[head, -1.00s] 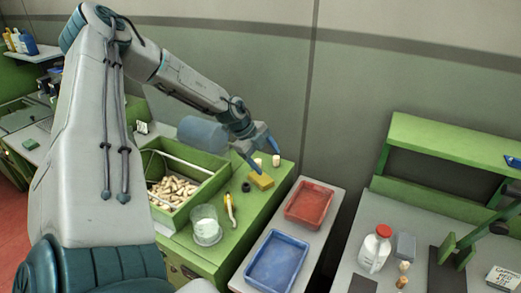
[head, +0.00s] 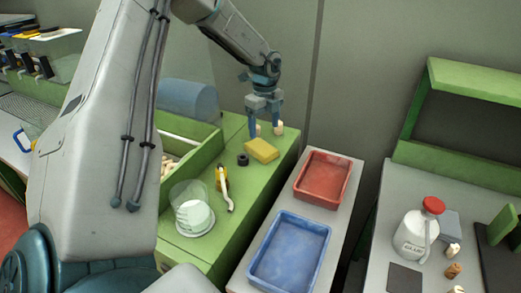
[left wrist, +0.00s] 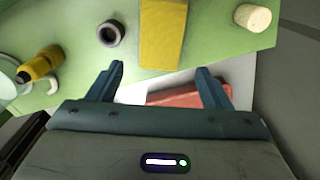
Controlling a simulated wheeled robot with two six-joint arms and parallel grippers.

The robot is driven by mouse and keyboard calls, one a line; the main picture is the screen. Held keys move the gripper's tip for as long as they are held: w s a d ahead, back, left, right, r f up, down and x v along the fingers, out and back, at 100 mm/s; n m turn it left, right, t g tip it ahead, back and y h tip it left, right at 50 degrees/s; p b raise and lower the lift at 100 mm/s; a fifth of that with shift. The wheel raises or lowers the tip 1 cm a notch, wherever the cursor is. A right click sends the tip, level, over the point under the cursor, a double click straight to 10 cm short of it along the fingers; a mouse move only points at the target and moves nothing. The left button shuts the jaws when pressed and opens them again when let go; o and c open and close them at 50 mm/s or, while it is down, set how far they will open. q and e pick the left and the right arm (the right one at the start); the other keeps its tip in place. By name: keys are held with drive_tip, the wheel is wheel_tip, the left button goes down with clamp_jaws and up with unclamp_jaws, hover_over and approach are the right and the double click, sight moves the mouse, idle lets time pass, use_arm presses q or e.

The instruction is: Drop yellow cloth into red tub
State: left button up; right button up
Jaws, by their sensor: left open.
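The yellow cloth (head: 262,150) is a folded block lying on the green bench top; it also shows in the left wrist view (left wrist: 163,35), beyond the fingers. The red tub (head: 321,181) is a shallow, empty tray on the grey surface to the right; the left wrist view shows part of it (left wrist: 176,95) between and behind the fingers. My left gripper (head: 265,131) is open and empty, fingers pointing down, close to the cloth on its far side in the head view. My right gripper is out of view.
A blue tub (head: 290,254) sits in front of the red one. A black ring (head: 243,160), a yellow-handled tool (head: 222,182), a glass beaker (head: 193,212) and a cork stopper (left wrist: 253,18) are near the cloth. A white bottle (head: 413,235) stands at right.

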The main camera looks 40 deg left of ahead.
sight(261, 147)
use_arm(q)
wheel_tip(261, 147, down, 3)
drive_tip(key=shift+w+a+r, duration=0.1)
drive_tip(key=shift+a+f+p, duration=0.2)
drive_tip(key=shift+f+p, duration=0.25)
drive_tip(key=shift+p, duration=0.25)
drive_tip(key=f+p, duration=0.1)
drive_tip(key=f, duration=0.3)
drive_tip(key=shift+a+p, duration=0.35)
drive_tip(key=shift+a, duration=0.05)
drive_tip(key=shift+f, duration=0.2)
drive_tip(key=c, duration=0.7)
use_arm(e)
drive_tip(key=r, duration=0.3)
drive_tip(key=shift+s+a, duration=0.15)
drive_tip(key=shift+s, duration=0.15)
